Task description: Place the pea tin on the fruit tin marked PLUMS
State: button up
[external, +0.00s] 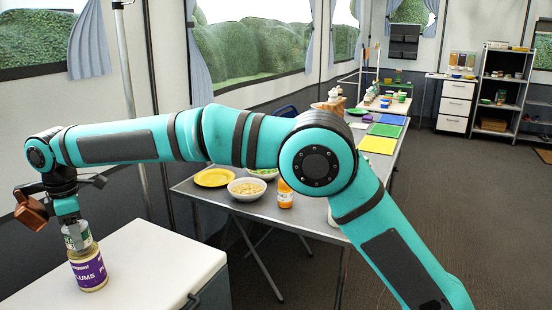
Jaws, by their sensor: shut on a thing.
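The fruit tin marked PLUMS (89,272), with a purple label, stands upright on the white box at the lower left. The pea tin (78,238), pale with a green band, is directly above it in my gripper (72,222). My gripper points down and is shut on the pea tin. The pea tin's lower edge meets or nearly meets the top of the PLUMS tin; I cannot tell whether they touch. The gripper's fingers partly hide the pea tin's upper part.
The white box top (150,262) is clear right of the tins. A grey table behind holds a yellow plate (214,177), a bowl of pale food (246,189), an orange bottle (285,194) and coloured boards. A pole stands behind the box.

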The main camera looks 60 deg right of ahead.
jog(key=shift+f, duration=0.8)
jog(key=shift+f, duration=0.1)
jog(key=o, duration=1.1)
notch_tip(320, 180, up, 11)
jog(key=shift+r, duration=0.6)
